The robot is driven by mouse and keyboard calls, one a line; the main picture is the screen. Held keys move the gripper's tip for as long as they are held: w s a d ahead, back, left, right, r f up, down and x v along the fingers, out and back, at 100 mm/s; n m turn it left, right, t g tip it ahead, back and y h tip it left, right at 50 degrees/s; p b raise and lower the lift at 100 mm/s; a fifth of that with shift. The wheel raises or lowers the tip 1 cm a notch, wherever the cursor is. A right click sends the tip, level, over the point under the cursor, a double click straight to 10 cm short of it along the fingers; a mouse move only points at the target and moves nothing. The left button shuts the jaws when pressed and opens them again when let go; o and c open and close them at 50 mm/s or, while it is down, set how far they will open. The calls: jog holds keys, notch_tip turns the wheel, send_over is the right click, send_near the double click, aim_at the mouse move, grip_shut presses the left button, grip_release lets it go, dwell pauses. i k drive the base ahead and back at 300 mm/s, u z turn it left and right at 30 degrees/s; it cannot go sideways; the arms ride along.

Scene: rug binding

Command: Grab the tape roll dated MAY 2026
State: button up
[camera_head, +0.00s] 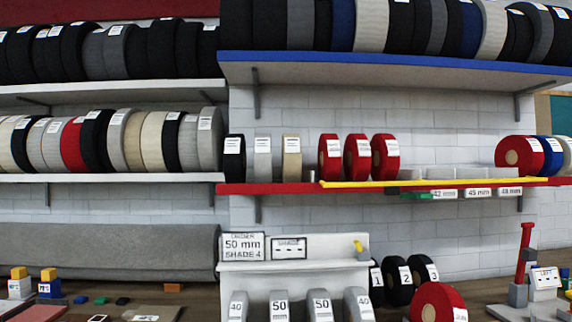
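Many tape rolls with small white labels are in the head view; the print on most is too small to read, so I cannot tell which one is dated MAY 2026. Red rolls (329,158), (357,160) and (384,158) stand on the red-edged middle shelf (285,188), beside a beige roll (292,158), a grey roll (263,158) and a black roll (234,160). A larger red roll (515,153) is at that shelf's right. Another red roll (437,302) is low on the bench. My gripper is not in view.
A yellow bar (430,182) runs along the middle shelf's front. The blue-edged shelf (390,68) and left shelves hold more rolls. A sign reading 50 mm SHADE 4 (241,246) tops a white rack. A red post (524,250) stands at right.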

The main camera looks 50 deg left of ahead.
aim_at(329, 148)
jog(key=u, duration=1.75)
jog(key=i, duration=0.65)
jog(key=u, duration=0.15)
